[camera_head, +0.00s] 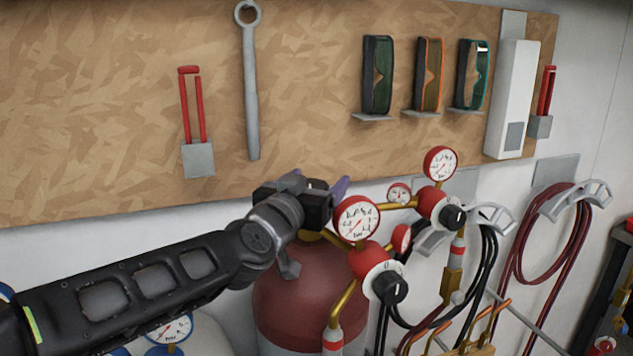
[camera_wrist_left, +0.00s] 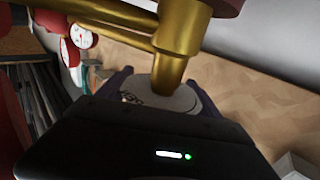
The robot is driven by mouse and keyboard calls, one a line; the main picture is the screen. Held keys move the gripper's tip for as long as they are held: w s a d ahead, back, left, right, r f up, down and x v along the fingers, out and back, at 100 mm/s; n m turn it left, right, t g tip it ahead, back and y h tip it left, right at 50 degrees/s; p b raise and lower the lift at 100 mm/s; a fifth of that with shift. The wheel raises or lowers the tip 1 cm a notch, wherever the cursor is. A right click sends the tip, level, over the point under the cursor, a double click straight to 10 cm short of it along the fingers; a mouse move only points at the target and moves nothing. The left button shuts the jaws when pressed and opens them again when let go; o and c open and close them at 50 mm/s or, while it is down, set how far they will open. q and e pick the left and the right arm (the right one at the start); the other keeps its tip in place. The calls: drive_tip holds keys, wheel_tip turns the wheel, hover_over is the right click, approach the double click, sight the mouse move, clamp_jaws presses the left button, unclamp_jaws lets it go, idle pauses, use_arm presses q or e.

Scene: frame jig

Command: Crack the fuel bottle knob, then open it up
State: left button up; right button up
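The dark red fuel bottle (camera_head: 308,300) stands upright below the pegboard. My left gripper (camera_head: 318,190) is at its top, and its body hides the knob in the head view. In the left wrist view, the grey round knob (camera_wrist_left: 186,101) with dark lettering sits under a brass valve stem (camera_wrist_left: 178,62). The purple fingers of my left gripper (camera_wrist_left: 162,92) lie on either side of the knob. The knob fills the gap, and the fingers appear to touch its edges. My right gripper is in neither view.
A red regulator with a gauge (camera_head: 356,218) and a black knob (camera_head: 389,287) sits close right of my gripper. A second regulator (camera_head: 437,206) stands behind it. Hoses (camera_head: 520,240) hang at the right. The pegboard (camera_head: 100,120) with tools is behind.

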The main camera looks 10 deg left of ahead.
use_arm(q)
drive_tip(key=shift+s, duration=0.15)
drive_tip(key=s, duration=0.5)
drive_tip(key=s+a, duration=0.1)
drive_tip(key=s, duration=0.1)
drive_tip(key=shift+s+b, duration=0.25)
drive_tip(key=shift+b, duration=0.05)
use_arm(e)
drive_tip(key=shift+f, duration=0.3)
use_arm(q)
drive_tip(key=shift+a+r, duration=0.1)
drive_tip(key=shift+a, duration=0.05)
